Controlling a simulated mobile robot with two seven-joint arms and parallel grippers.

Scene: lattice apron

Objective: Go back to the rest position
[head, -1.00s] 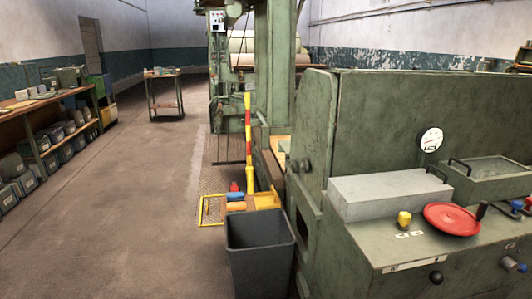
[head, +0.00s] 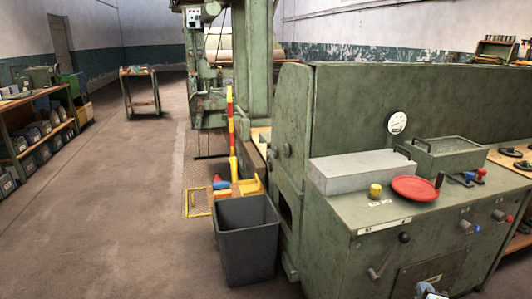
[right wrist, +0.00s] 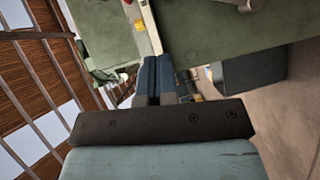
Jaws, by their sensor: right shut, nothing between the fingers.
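My right gripper (right wrist: 156,78) shows in the right wrist view with its two dark blue fingers pressed together and nothing between them. In the head view only a small white and blue part of the right gripper (head: 430,292) shows at the bottom edge, in front of the green machine (head: 340,225). It looks apart from the machine, though its fingertips are hard to make out there. My left gripper is in neither view.
A grey bin (head: 246,240) stands against the machine's left side. The floor (head: 120,220) to the left is open, up to a workbench (head: 40,125).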

